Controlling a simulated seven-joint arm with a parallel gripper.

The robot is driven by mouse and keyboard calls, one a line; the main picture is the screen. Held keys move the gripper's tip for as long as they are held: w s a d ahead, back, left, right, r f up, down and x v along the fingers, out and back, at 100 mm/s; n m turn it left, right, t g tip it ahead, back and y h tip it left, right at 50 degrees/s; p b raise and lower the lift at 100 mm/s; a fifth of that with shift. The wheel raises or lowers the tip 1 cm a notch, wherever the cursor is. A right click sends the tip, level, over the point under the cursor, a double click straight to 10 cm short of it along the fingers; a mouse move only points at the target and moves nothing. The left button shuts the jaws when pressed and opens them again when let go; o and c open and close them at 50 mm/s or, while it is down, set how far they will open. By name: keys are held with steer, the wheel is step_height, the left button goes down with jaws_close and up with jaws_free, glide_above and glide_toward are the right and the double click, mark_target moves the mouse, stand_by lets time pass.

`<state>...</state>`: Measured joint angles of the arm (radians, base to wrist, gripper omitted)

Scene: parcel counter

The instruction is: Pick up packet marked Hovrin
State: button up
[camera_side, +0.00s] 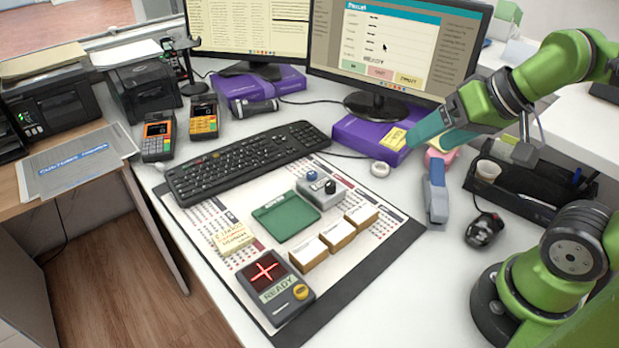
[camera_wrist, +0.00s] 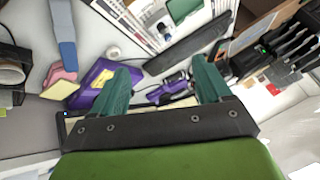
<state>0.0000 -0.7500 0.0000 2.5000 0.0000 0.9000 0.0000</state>
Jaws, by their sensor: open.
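Three small tan packets with white labels lie in a row on the desk mat in the side view: a front one (camera_side: 308,254), a middle one (camera_side: 338,235) and a back one (camera_side: 361,217). Their print is too small to read, so I cannot tell which is marked Hovrin. My gripper (camera_side: 424,131) is raised in front of the right monitor, well behind and to the right of the packets. In the wrist view my gripper (camera_wrist: 163,76) has its teal fingers spread apart with nothing held between them. I cannot clearly make out the packets in that view.
A keyboard (camera_side: 240,162) lies behind.

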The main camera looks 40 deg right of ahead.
steer(key=shift+a, duration=0.1)
steer(key=n+g+h, duration=0.2)
steer(key=n+g, duration=0.5)
steer(key=n, duration=1.5)
glide_above(309, 250)
step_height(309, 250, down, 7)
step_height(309, 250, down, 17)
steer(key=shift+r, duration=0.15)
steer(key=c, duration=1.1)
